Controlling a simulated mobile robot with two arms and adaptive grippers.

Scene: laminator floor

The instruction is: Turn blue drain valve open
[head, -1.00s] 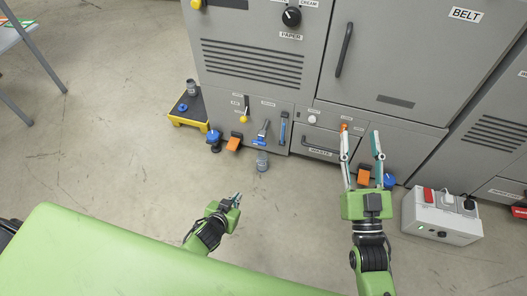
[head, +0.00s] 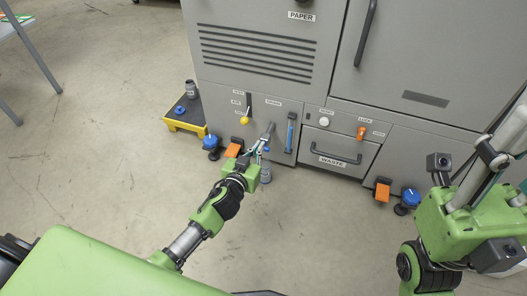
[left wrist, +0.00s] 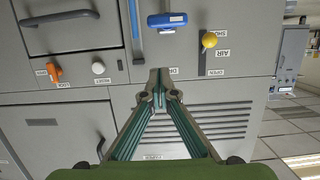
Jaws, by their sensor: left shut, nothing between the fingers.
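The blue drain valve is a crossbar handle on a grey stem (head: 269,130), low on the grey machine front. In the left wrist view its blue handle (left wrist: 167,20) lies crosswise near the top, above the partly covered drain label. My left gripper (head: 262,146) is in front of the valve in the head view and hides much of the handle. In the left wrist view my left gripper (left wrist: 158,77) is shut and empty, its tips apart from the handle in the picture. My right gripper (head: 505,135) is raised at the right edge, its tips not clearly shown.
A yellow air lever (head: 244,120) and a blue sight tube (head: 290,133) flank the valve. An orange pedal (head: 233,150) and a grey cup (head: 265,174) are below. The waste drawer (head: 338,157) is to the right. A yellow stand (head: 184,126) is left.

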